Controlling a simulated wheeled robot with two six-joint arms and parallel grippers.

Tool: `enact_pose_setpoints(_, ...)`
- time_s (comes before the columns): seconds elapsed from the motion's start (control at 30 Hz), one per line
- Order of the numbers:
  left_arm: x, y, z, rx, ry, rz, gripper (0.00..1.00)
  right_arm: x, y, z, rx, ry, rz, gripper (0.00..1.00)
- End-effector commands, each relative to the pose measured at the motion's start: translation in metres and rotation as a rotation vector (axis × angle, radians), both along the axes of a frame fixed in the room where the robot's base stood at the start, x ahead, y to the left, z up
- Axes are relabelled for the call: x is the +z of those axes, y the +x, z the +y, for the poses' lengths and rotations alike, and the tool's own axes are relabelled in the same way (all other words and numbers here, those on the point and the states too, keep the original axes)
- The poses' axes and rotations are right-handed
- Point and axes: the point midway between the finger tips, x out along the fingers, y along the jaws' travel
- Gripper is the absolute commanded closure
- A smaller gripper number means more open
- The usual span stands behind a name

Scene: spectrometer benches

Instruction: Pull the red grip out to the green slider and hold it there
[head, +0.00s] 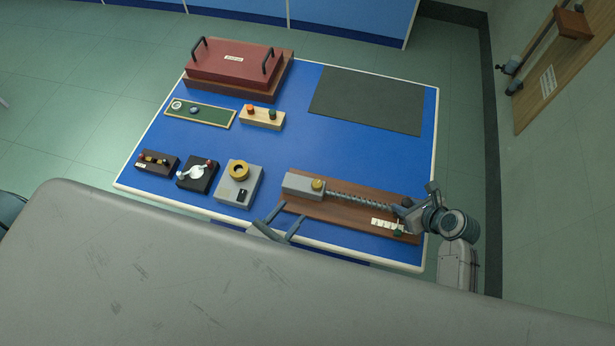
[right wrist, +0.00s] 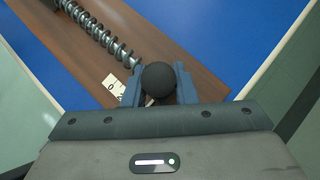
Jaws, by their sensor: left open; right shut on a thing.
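My right gripper (head: 402,211) is shut at the spring's right end. The right wrist view shows a dark round ball (right wrist: 158,82) between its fingers, at the end of the spring (right wrist: 98,35); no red shows on it. A small dark green piece, seemingly the slider (head: 398,232), sits by the white scale card (head: 382,223), just below my right gripper. My left gripper (head: 292,214) is open and empty at the board's front left.
A grey box with a yellow ring (head: 238,182) and two small dark boxes stand left of the board. A red case (head: 232,63), a green-faced panel (head: 200,114) and a wooden button block (head: 262,117) lie behind. A dark mat (head: 368,100) is bare; the blue middle is clear.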

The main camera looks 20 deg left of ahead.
Motion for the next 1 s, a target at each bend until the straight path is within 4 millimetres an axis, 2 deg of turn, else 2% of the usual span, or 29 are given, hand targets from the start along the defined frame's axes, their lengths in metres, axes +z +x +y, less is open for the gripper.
enact_pose_setpoints(0.13, 0.001, -0.003, -0.017, 0.121, -0.004, 0.016, 0.51, 0.0, 0.0, -0.001, 0.0, -0.002, 0.0, 1.0)
enact_pose_setpoints(0.37, 0.001, 0.003, -0.027, 0.19, 0.005, 0.03, 0.51, 0.0, 0.0, -0.001, 0.0, -0.002, 0.0, 1.0)
enact_pose_setpoints(0.47, 0.001, 0.016, -0.029, 0.191, 0.005, 0.03, 0.51, 0.0, 0.0, -0.001, 0.0, -0.002, 0.0, 1.0)
enact_pose_setpoints(0.8, 0.001, 0.082, -0.042, 0.189, 0.006, 0.03, 0.51, 0.0, 0.0, -0.001, 0.0, -0.002, 0.0, 1.0)
enact_pose_setpoints(1.0, 0.0, 0.107, -0.047, 0.189, 0.005, 0.031, 0.51, 0.0, 0.0, -0.001, 0.0, -0.002, 0.0, 1.0)
